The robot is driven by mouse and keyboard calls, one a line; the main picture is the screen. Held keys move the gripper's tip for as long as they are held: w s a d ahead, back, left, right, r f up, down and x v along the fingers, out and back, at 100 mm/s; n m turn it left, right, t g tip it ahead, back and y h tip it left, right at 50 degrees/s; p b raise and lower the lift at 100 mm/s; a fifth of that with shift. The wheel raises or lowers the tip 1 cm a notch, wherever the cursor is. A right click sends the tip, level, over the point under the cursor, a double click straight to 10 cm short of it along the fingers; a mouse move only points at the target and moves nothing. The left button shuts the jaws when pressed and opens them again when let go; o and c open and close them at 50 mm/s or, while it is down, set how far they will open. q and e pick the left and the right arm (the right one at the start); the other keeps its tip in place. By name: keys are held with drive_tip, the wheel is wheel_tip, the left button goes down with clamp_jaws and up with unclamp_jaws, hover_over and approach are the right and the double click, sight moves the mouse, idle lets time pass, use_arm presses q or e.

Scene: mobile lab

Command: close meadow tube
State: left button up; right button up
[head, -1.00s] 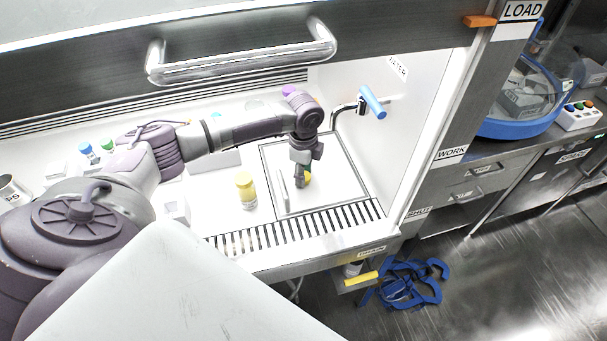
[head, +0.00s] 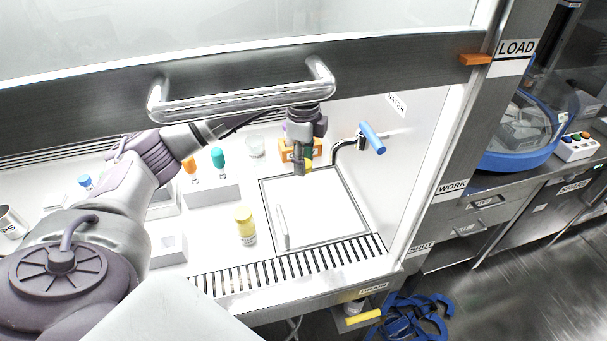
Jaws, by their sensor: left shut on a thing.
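My left gripper (head: 302,168) reaches in under the sash handle and points down above the back of the square plate. It is shut on a small yellow piece (head: 309,166), perhaps a cap, partly hidden by the fingers. A teal-capped tube (head: 218,159) and an orange-capped tube (head: 189,166) stand in white blocks to the left. My right gripper is out of view.
A beaker (head: 255,147) is at the back. A blue-handled tap (head: 372,138) juts from the right. The sash handle (head: 240,100) crosses above.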

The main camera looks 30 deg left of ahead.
use_arm(q)
drive_tip(key=shift+r, duration=0.5)
drive_tip(key=shift+d, duration=0.1)
drive_tip(key=s+d+f+n, duration=0.3)
drive_tip(key=s+d+n, duration=1)
drive_tip(key=s+n, duration=0.2)
drive_tip(key=shift+s+d, duration=0.1)
drive_tip(key=shift+d, duration=0.05)
